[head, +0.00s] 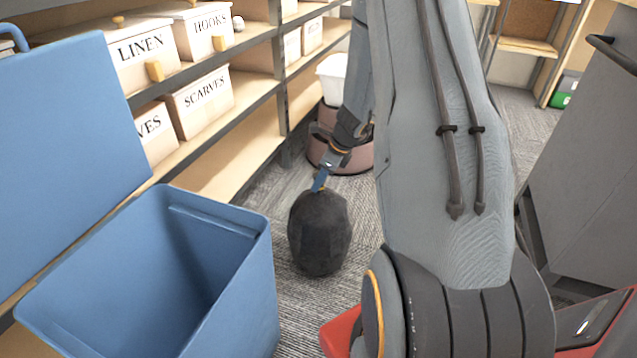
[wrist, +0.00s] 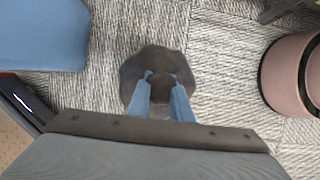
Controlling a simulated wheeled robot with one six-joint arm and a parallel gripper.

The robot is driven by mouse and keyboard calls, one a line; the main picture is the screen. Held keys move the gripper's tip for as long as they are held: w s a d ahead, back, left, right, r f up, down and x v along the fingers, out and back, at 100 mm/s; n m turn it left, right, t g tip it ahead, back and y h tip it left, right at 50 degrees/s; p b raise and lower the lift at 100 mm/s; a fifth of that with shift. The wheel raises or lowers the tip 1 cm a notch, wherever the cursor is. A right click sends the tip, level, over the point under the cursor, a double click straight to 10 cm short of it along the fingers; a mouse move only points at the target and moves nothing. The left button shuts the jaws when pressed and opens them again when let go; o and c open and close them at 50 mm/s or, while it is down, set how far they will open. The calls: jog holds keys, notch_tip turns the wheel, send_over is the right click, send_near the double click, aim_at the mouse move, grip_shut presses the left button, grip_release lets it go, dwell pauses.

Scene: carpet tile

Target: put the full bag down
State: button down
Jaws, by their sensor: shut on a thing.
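The full bag (head: 319,240) is a dark grey, rounded, faceted sack. In the head view it hangs below my gripper (head: 321,180), over the carpet between the blue bin and my arm. In the wrist view the bag (wrist: 134,68) lies under the two blue fingers of my gripper (wrist: 160,82), which are shut on its gathered top. I cannot tell whether its bottom touches the carpet. My arm hides part of the floor to its right.
An open blue bin (head: 262,285) with its lid up stands left of the bag. A pinkish round container (head: 345,160) with a white bin (head: 331,80) by it stands behind. Shelves with labelled boxes (head: 203,100) line the left. Grey carpet (head: 262,195) around the bag is bare.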

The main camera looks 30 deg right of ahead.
jog(key=c, duration=1.6)
grip_release()
jog(key=p+v, duration=0.4)
jog(key=v, duration=0.8)
jog(key=shift+s+r+p, duration=0.1)
jog(key=shift+s+p, duration=0.05)
jog(key=shift+p, duration=0.2)
jog(key=shift+a, duration=0.15)
